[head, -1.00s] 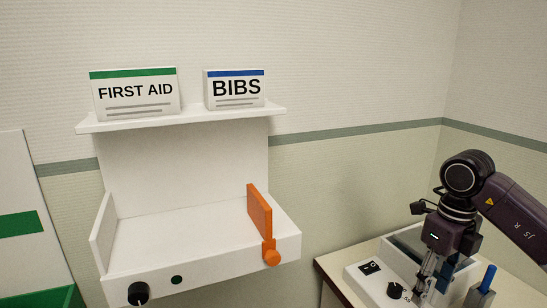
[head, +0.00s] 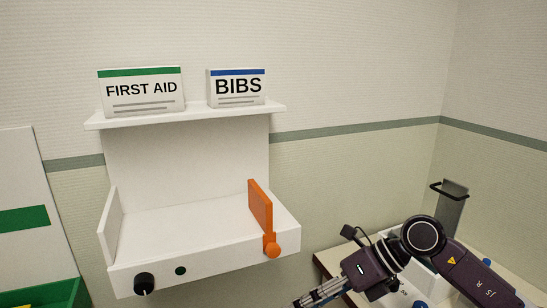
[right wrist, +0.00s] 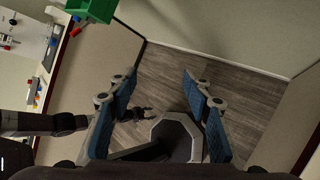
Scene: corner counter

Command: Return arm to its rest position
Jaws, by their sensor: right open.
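My right arm shows at the lower right of the head view. Its gripper (head: 318,294) points down and left, in front of the side counter and low in the picture. In the right wrist view its two blue-padded fingers (right wrist: 158,80) stand wide apart with nothing between the pads, above the floor. A dark arm, seemingly my left, comes in from the left edge of the right wrist view. Its end (right wrist: 139,113) is small and partly behind a finger, so its jaw state is unclear. The left gripper is not in the head view.
A white wall unit (head: 190,255) with an orange lever (head: 261,208) stands left of the arm. FIRST AID (head: 141,92) and BIBS (head: 237,87) boxes sit on its shelf. A green bin (head: 45,295) is lower left. Wood-look floor (right wrist: 165,75) lies below the right gripper.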

